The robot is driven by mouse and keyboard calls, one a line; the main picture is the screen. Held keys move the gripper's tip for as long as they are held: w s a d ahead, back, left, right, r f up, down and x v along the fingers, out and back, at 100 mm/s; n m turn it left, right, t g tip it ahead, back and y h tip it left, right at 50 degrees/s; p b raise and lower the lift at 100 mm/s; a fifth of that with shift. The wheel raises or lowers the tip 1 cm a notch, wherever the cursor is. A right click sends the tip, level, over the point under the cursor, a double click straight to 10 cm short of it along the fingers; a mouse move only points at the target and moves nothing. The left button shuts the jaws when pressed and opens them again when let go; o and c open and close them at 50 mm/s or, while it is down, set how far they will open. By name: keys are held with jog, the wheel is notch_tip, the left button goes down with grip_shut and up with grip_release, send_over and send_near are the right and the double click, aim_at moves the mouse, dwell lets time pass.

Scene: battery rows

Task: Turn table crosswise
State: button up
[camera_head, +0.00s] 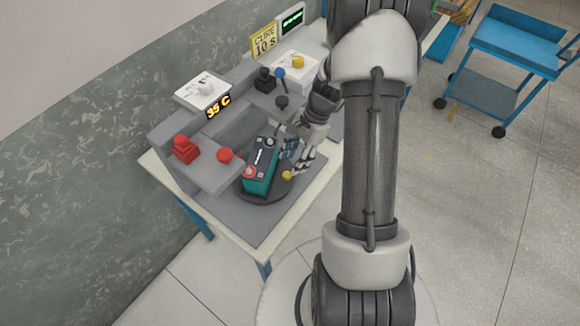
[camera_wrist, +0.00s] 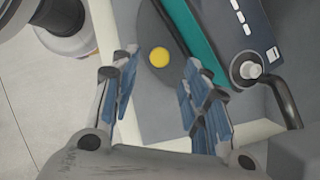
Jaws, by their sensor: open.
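The turntable is a dark round disc (camera_head: 264,197) on the grey worktop, and part of it shows in the wrist view (camera_wrist: 149,30). A battery (camera_head: 258,178) with teal sides and a dark top stands on it; its teal side also shows in the wrist view (camera_wrist: 190,32). A yellow knob (camera_head: 287,175) sits near the disc's edge, beside the battery. My gripper (camera_head: 296,160) is open and empty beside the battery. In the wrist view the knob (camera_wrist: 159,57) appears between my blue-padded fingertips (camera_wrist: 160,64); I cannot tell how far below them it is.
A grey fixture with a red knob (camera_head: 224,155) and a red post (camera_head: 184,149) stands left of the turntable. A "35 C" display (camera_head: 218,106) and a "CURE 10 s" sign (camera_head: 264,43) are behind. A bent dark bar (camera_wrist: 284,97) lies close to the right finger.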

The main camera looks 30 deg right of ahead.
jog(key=v, duration=0.7)
jog(key=shift+s+f, duration=0.1)
jog(key=shift+c, duration=0.7)
jog(key=s+d+f+m+t, duration=0.1)
jog(key=d+f+m+t, duration=0.1)
jog(key=m, duration=0.1)
jog(key=d+f+m+t+y+p, duration=0.1)
jog(key=d+f+m+t, duration=0.1)
jog(key=d+m, duration=0.1)
jog(key=s+d+f+m+t+y+p, duration=0.1)
jog(key=d+f+m+t, duration=0.1)
jog(key=d, duration=0.1)
jog(key=shift+s+d+f+m+t, duration=0.25)
jog(key=shift+s+f+m+t, duration=0.05)
jog(key=shift+s+m, duration=0.1)
jog(key=c, duration=0.8)
jog(key=shift+w+f, duration=0.15)
jog(key=shift+f, duration=0.1)
grip_shut()
jog(key=b+x, duration=0.2)
jog(key=x, duration=0.7)
jog(key=shift+w+a+f, duration=0.1)
jog(key=shift+w+f, duration=0.1)
jog(key=shift+f, duration=0.05)
jog(key=shift+w+a+b, duration=0.5)
jog(key=shift+w+a, duration=0.6)
jog(key=shift+w, duration=0.15)
jog(key=shift+w+a, duration=0.25)
jog(key=shift+w, duration=0.05)
